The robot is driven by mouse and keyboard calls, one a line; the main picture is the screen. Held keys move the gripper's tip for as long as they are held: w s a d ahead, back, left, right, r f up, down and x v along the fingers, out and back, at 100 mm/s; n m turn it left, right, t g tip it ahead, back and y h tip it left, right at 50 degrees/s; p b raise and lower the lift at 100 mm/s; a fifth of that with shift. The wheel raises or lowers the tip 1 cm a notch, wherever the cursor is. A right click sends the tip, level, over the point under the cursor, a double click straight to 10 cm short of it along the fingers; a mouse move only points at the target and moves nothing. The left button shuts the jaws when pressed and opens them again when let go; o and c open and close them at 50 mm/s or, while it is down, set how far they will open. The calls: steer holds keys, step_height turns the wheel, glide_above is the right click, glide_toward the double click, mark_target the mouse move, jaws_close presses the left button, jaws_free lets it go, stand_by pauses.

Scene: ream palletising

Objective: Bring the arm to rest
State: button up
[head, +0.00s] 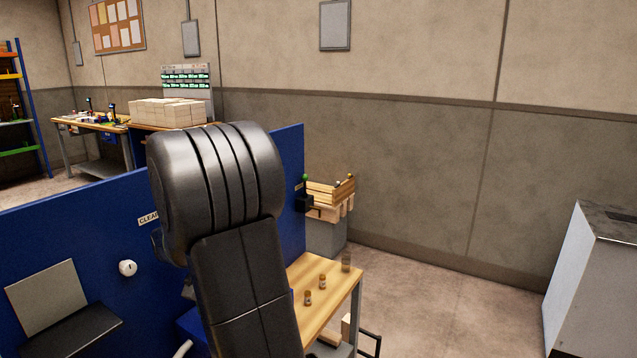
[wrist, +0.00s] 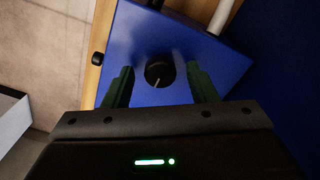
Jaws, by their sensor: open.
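My gripper (wrist: 159,70) shows in the wrist view with its two dark green fingers apart and nothing held between them. Beyond the fingers is a blue panel or box (wrist: 215,60) with a round black knob (wrist: 159,72) that appears between the fingertips. I cannot tell how far the fingers are from it. In the head view my black arm rises through the middle of the picture, and the gripper itself is hidden.
A blue partition (head: 70,230) stands left and behind my arm. A wooden table (head: 330,300) holds small brown bottles (head: 322,282). A stack of wooden boards (head: 330,192) stands behind it. Pale reams (head: 165,113) lie on a far bench. A grey cabinet (head: 590,280) stands right, with bare floor before it.

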steer(key=n+b, duration=0.1)
steer(key=n, duration=0.3)
steer(key=shift+r+n, duration=0.15)
steer(key=shift+n, duration=0.25)
steer(key=n+b, duration=0.2)
steer(key=n, duration=0.1)
steer(key=shift+a+n, duration=0.1)
steer(key=shift+n, duration=0.3)
steer(key=n+b, duration=0.2)
steer(key=n, duration=0.3)
steer(key=shift+n+b, duration=0.3)
steer(key=shift+b, duration=0.1)
steer(key=n+b, duration=0.1)
steer(key=n, duration=0.2)
steer(key=shift+s+b, duration=0.1)
steer(key=shift+b, duration=0.3)
